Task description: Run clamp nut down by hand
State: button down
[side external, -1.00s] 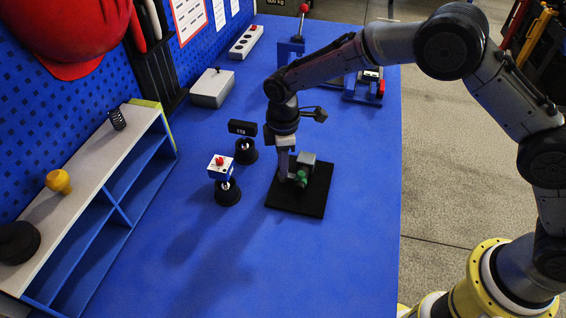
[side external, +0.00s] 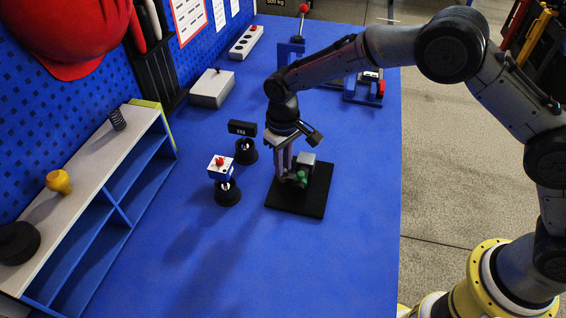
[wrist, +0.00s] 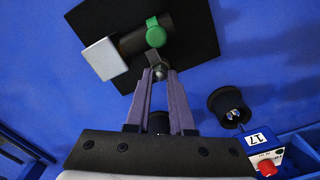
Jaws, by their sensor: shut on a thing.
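A fixture stands on a black square plate (side external: 313,204), also seen in the wrist view (wrist: 205,45). It has a pale grey block (wrist: 103,59), a dark cylinder (wrist: 132,43) and a green clamp band (wrist: 156,36). A small grey clamp nut (wrist: 158,71) sits just beside the green band. My gripper (side external: 283,179) reaches down at the fixture's left side. In the wrist view its two fingers converge and are shut on the nut (wrist: 160,76). The fingertips partly cover the nut; its thread is hidden.
Left of the plate stand a blue-and-white box with a red button (side external: 221,167) on a dark round base and a small black display (side external: 242,128) on another. A shelf (side external: 100,185) lines the left side. The front of the blue table is clear.

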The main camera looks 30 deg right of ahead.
jog(key=m, duration=0.5)
jog(key=shift+r+m, duration=0.1)
jog(key=shift+m, duration=0.3)
dwell(0.4)
jog(key=c, duration=1.1)
grip_release()
jog(key=shift+o, duration=0.2)
notch_tip(320, 180, up, 14)
